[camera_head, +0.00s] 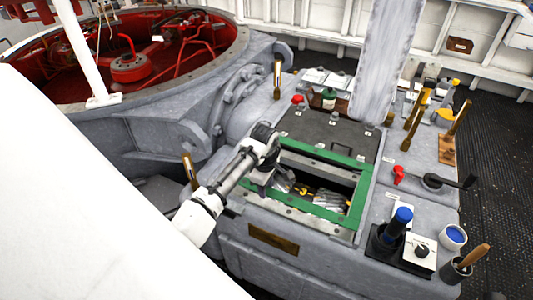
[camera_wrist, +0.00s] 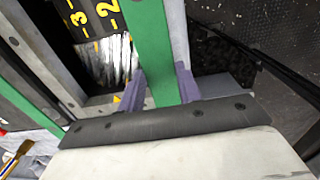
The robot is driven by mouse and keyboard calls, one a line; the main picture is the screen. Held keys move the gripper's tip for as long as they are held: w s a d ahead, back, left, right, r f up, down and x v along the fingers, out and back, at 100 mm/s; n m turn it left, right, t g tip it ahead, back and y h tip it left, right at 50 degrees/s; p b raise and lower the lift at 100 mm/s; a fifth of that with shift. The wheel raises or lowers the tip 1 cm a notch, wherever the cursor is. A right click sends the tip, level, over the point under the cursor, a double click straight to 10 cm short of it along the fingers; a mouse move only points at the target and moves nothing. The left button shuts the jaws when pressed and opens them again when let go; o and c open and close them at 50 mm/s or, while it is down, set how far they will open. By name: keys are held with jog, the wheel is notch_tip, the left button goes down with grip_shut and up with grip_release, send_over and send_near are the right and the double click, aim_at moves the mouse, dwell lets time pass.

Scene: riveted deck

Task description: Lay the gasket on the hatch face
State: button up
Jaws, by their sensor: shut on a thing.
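The gasket (camera_head: 357,203) is a flat green rectangular frame over the hatch opening in the grey console. My gripper (camera_head: 263,178) is at its left side in the head view, and hides part of that side. In the wrist view my gripper (camera_wrist: 160,88) has its two purple-grey fingers on either side of a green gasket strip (camera_wrist: 150,45), shut on it. The hatch face (camera_head: 340,232) is a pale metal rim with bolts around the opening. The gasket roughly follows this rim. I cannot tell whether it touches the rim or hangs just above it.
Inside the opening lie metal and yellow-marked items (camera_head: 325,198). A dark lid (camera_head: 325,133) is behind it.

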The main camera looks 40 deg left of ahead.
aim_at(266, 203)
jog(key=shift+f, duration=3.2)
jog(key=o, duration=1)
jog(key=shift+f, duration=0.1)
jog(key=shift+c, duration=0.2)
notch_tip(266, 203, up, 14)
jog(key=b, duration=0.3)
jog(key=shift+s, duration=0.15)
